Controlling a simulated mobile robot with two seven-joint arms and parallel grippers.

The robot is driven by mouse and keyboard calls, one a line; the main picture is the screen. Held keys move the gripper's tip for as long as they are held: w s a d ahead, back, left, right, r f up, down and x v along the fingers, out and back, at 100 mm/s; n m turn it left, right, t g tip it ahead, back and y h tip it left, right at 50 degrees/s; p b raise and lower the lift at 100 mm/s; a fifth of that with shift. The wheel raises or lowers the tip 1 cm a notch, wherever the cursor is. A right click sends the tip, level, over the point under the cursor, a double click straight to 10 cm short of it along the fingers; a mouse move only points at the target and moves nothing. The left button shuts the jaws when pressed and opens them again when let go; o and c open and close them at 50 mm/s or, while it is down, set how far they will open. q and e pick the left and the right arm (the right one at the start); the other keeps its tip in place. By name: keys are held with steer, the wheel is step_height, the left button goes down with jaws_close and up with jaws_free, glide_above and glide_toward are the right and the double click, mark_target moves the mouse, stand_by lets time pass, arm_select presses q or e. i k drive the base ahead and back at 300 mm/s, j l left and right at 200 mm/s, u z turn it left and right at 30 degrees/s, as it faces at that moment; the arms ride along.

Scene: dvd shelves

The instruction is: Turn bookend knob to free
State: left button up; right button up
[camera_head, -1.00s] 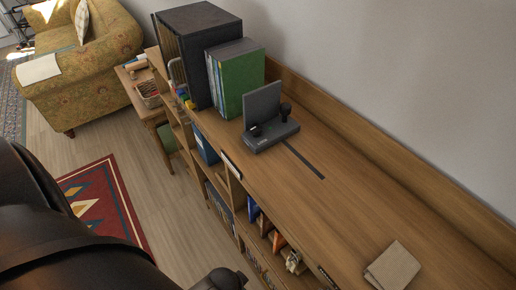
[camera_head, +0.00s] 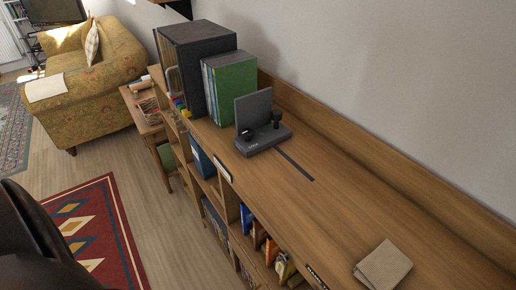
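A dark grey bookend (camera_head: 262,127) stands on the top of the wooden shelf, with an upright plate and a flat base. The upright plate is close beside a row of green and pale cases (camera_head: 231,87). A dark slot (camera_head: 294,165) runs along the shelf top to the right of the base. My grippers are both out of view; only a dark part of my arm shows at the lower left.
A large dark box (camera_head: 197,62) stands behind the cases. A folded tan cloth (camera_head: 383,267) lies near the front right of the shelf top (camera_head: 335,205), which is otherwise clear. A raised wooden back board (camera_head: 375,148) runs along the wall. Discs and books fill the shelves below.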

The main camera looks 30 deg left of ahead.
mark_target(247, 133)
steer(key=k+l, duration=0.15)
steer(key=l, duration=0.2)
steer(key=k+l, duration=0.1)
steer(key=l, duration=0.25)
steer(key=k+l, duration=0.15)
steer(key=l, duration=0.2)
steer(key=k+l, duration=0.15)
steer(key=l, duration=0.2)
